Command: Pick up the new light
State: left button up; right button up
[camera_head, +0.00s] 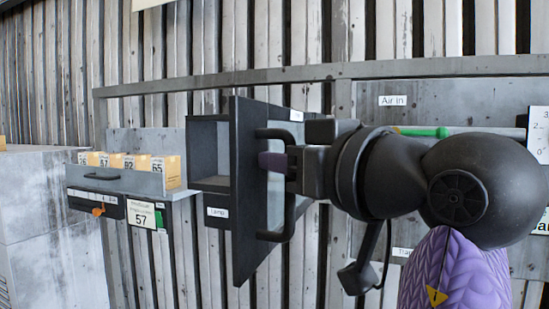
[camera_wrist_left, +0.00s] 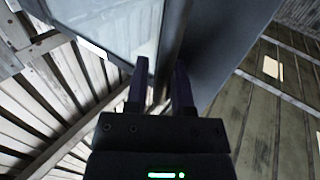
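I cannot make out the new light in either view. A dark box labelled "Lamp" (camera_head: 208,150) hangs on the slatted wall, and the part of its inside that shows looks empty. Its dark door (camera_head: 242,200) stands swung out, with a pale window and a black bar handle (camera_head: 290,205). My left gripper (camera_head: 274,161) is at this handle, a purple-dark finger reaching past the bar. In the left wrist view the two fingers (camera_wrist_left: 160,85) stand apart with a dark upright bar between them. Whether they press on it is unclear. My right gripper is not in view.
A grey shelf (camera_head: 117,181) with numbered yellow cards (camera_head: 128,161) is left of the box. A purple ribbed cover (camera_head: 450,275) stands at lower right. A green-ended rod (camera_head: 425,132) lies behind my arm, under the "Air in" label.

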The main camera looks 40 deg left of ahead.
pick_arm(q)
jog(key=shift+s+d+r, duration=0.1)
jog(key=shift+s+d, duration=0.1)
jog(key=shift+d, duration=0.25)
jog(key=shift+c, duration=0.7)
grip_shut()
